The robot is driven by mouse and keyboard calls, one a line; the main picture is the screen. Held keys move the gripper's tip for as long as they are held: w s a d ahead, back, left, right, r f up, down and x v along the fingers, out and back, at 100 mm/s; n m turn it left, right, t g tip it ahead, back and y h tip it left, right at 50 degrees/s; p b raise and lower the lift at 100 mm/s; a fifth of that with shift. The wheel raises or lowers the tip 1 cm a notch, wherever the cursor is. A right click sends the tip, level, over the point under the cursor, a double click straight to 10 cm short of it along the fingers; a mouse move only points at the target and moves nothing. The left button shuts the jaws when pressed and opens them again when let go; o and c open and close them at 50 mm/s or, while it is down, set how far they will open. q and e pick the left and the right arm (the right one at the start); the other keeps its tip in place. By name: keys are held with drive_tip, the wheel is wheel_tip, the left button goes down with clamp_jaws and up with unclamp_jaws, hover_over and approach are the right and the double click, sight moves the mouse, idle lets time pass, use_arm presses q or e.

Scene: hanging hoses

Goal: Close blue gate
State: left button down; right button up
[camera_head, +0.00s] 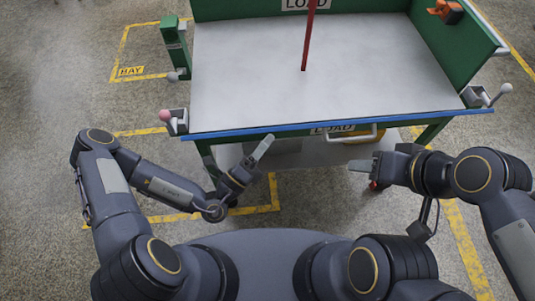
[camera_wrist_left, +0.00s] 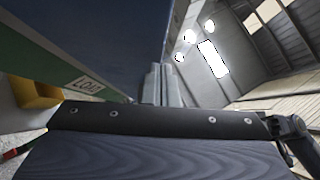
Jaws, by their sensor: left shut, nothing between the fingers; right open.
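A blue strip, seemingly the blue gate (camera_head: 330,123), runs along the front edge of a grey-topped cart (camera_head: 300,85) in the head view. A pale bar handle (camera_head: 352,138) shows just below it, beside a LOAD label (camera_head: 332,129). A dark blue surface (camera_wrist_left: 110,35) fills the upper left of the left wrist view; I cannot tell which face it is. My left gripper (camera_head: 263,148) is shut and empty, in front of and below the front edge. Its fingers (camera_wrist_left: 160,85) are together in the wrist view. My right gripper (camera_head: 360,165) is open and empty, right of the handle's underside.
A pink-knobbed latch (camera_head: 174,122) sits at the front left corner and a pale-knobbed one (camera_head: 485,96) at the front right. A red post (camera_head: 308,40) rises over the cart top. Green walls (camera_head: 448,50) edge the back and right. The floor at left is open.

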use_arm(q)
drive_tip(key=w+r+n+y+p, duration=0.1)
drive_tip(key=p, duration=0.2)
drive_tip(key=w+r+n+y+p, duration=0.1)
drive_tip(key=w+r+n+p, duration=0.1)
drive_tip(key=p, duration=0.2)
drive_tip(key=shift+w+a+r+n+g+y, duration=0.2)
drive_tip(key=shift+w+n+g+y, duration=0.1)
drive_tip(key=shift+g+y, duration=0.1)
drive_tip(key=shift+w+r+p, duration=0.2)
drive_tip(key=shift+w+p, duration=0.9)
drive_tip(key=shift+p, duration=0.1)
use_arm(e)
wheel_tip(320, 180, up, 12)
drive_tip(key=shift+f, duration=0.25)
use_arm(q)
drive_tip(key=shift+w+a+r, duration=0.1)
use_arm(e)
drive_tip(key=shift+r, duration=0.1)
